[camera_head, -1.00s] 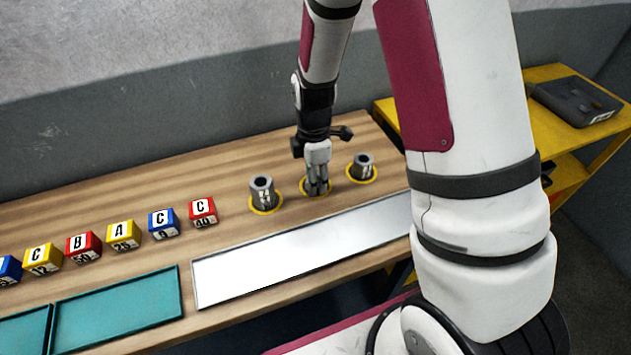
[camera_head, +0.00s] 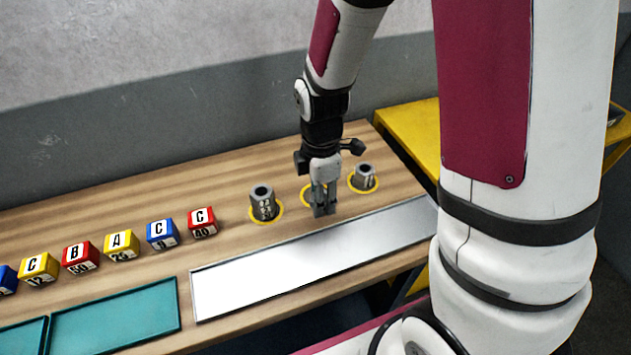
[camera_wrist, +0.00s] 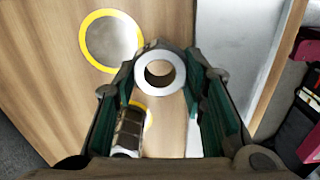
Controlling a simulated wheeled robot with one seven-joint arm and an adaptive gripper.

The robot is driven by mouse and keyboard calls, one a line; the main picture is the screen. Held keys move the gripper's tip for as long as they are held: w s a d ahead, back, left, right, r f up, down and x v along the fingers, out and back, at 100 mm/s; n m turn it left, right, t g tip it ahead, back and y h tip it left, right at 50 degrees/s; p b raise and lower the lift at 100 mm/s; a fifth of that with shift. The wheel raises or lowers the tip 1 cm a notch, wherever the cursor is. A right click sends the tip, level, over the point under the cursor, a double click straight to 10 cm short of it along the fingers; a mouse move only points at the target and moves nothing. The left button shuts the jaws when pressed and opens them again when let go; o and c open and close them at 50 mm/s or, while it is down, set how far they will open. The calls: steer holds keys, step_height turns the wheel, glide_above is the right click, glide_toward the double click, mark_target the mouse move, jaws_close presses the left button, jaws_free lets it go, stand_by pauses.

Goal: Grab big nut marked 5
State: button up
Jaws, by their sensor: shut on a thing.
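My gripper (camera_head: 323,208) points down and is shut on a grey nut with a round hole (camera_wrist: 160,70). The nut shows between the two fingers in the wrist view; in the head view the fingers hide most of it. Its number cannot be read. An empty yellow ring (camera_head: 307,196) is just behind the gripper, and it also shows in the wrist view (camera_wrist: 84,40). A taller grey nut (camera_head: 264,205) stands in a yellow ring to the left. A smaller grey nut (camera_head: 365,177) stands in a ring to the right. Their markings are too small to read.
A shiny metal tray (camera_head: 300,262) lies along the table's front. Several lettered cubes, such as the red one (camera_head: 202,222), stand in a row to the left. A teal tray (camera_head: 115,318) is at front left. A yellow shelf (camera_head: 412,130) stands beyond the right end.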

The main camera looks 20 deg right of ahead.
steer(key=s, duration=0.2)
steer(key=s+a, duration=0.1)
steer(key=s, duration=0.2)
steer(key=s+r, duration=0.1)
steer(key=s, duration=0.1)
steer(key=shift+s+a, duration=0.25)
steer(key=shift+s, duration=0.15)
steer(key=s+p, duration=0.1)
steer(key=p, duration=0.2)
steer(key=shift+s+a, duration=0.2)
steer(key=shift+s, duration=0.2)
steer(key=shift+s+r+p, duration=0.15)
steer(key=shift+p, duration=0.35)
